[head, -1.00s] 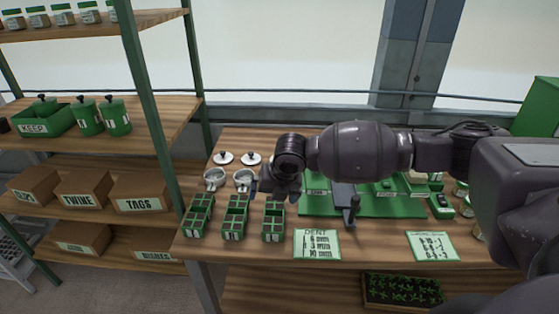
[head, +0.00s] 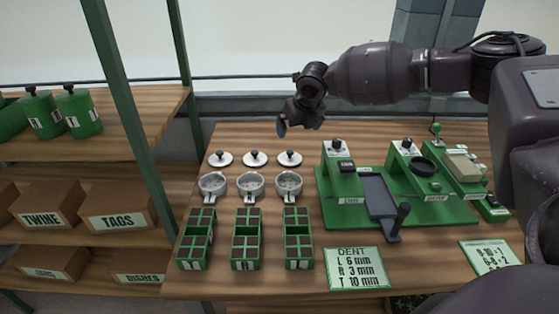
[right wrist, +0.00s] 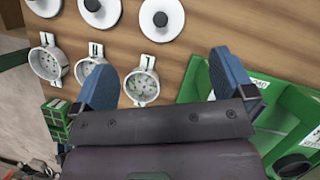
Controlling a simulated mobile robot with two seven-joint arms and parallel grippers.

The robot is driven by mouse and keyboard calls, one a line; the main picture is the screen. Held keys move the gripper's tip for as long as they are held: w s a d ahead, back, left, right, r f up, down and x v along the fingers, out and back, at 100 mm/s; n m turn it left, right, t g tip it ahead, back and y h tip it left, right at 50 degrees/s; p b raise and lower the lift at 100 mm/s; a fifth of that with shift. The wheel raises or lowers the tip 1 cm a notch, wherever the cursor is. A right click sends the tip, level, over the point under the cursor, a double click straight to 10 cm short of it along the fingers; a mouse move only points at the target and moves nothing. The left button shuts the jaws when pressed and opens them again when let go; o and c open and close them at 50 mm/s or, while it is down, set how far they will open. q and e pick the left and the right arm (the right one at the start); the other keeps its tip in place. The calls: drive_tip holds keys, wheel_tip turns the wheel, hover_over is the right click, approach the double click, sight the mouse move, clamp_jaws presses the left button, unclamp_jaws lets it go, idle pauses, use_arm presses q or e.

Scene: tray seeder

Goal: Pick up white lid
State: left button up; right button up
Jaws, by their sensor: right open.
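Three round white lids with black knobs lie in a row on the wooden bench: a left lid (head: 219,160), a middle lid (head: 255,160) and a right lid (head: 289,160). My right gripper (head: 300,123) is above the bench, nearest the right lid in the head view, and touches none of them. In the right wrist view its two blue fingers (right wrist: 164,78) are spread wide with nothing between them. The lids show along the top there: left (right wrist: 84,21), middle and right (right wrist: 177,25), partly cut off. My left gripper is not in view.
Three white cups (head: 250,186) with perforated bottoms stand in front of the lids. Green seed trays (head: 246,264) sit nearer the front edge. A green fixture board (head: 337,214) with knobs and a lever is on the right. A green-posted shelf (head: 150,143) stands at the left.

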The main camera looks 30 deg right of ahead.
sight(291, 152)
drive_tip(key=b+x, duration=0.1)
drive_tip(key=x, duration=0.6)
drive_tip(key=shift+s+a+f+b, duration=0.1)
drive_tip(key=shift+f+b, duration=0.2)
drive_tip(key=shift+f, duration=0.6)
drive_tip(key=b+x, duration=0.1)
drive_tip(key=x, duration=0.2)
drive_tip(key=shift+f, duration=0.3)
drive_tip(key=shift+w+f, duration=0.3)
drive_tip(key=shift+w, duration=0.05)
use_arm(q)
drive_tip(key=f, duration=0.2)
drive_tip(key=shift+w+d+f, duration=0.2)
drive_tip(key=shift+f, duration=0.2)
use_arm(e)
drive_tip(key=shift+r, duration=0.1)
drive_tip(key=shift+c, duration=0.2)
